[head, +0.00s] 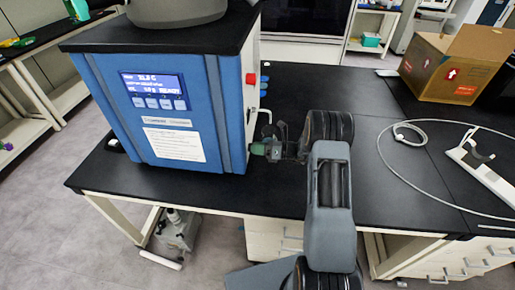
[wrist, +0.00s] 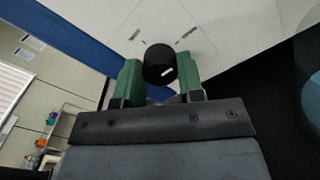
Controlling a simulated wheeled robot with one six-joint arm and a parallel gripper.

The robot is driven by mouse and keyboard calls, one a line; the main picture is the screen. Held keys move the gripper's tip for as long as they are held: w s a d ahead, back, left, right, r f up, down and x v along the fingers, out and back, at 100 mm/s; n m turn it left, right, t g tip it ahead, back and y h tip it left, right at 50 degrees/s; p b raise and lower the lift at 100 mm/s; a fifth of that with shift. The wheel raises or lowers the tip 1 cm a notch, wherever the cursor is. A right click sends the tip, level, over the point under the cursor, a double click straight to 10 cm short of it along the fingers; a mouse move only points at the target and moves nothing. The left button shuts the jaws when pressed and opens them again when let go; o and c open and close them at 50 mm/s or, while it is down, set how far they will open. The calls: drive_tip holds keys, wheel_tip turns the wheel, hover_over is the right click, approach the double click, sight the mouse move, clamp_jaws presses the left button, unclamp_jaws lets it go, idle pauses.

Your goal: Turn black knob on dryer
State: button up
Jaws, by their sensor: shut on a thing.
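The freeze dryer (head: 165,95) is a blue box with a black top and a lit display, standing on the black bench. Its black knob (wrist: 160,64) shows in the wrist view, on a white side panel, with a white mark on its face. My gripper (head: 258,149) is at the dryer's lower right side in the head view. In the wrist view my gripper's green fingers (wrist: 160,80) are shut on the knob, one on each side. The knob is hidden in the head view.
A red switch (head: 251,78) and blue fittings (head: 264,84) sit on the dryer's side above my gripper. A cardboard box (head: 455,65), a coiled white hose (head: 408,134) and a white device (head: 482,165) lie to the right on the bench.

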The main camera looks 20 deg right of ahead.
drive_tip(key=n+b, duration=0.9)
drive_tip(key=shift+f+b, duration=0.25)
drive_tip(key=shift+b, duration=0.15)
drive_tip(key=n+b, duration=0.5)
drive_tip(key=b, duration=0.1)
drive_tip(key=n+b, duration=0.3)
drive_tip(key=b, duration=0.1)
drive_tip(key=shift+r+n, duration=0.15)
drive_tip(key=shift+n, duration=0.25)
drive_tip(key=shift+r, duration=0.1)
drive_tip(key=o, duration=0.9)
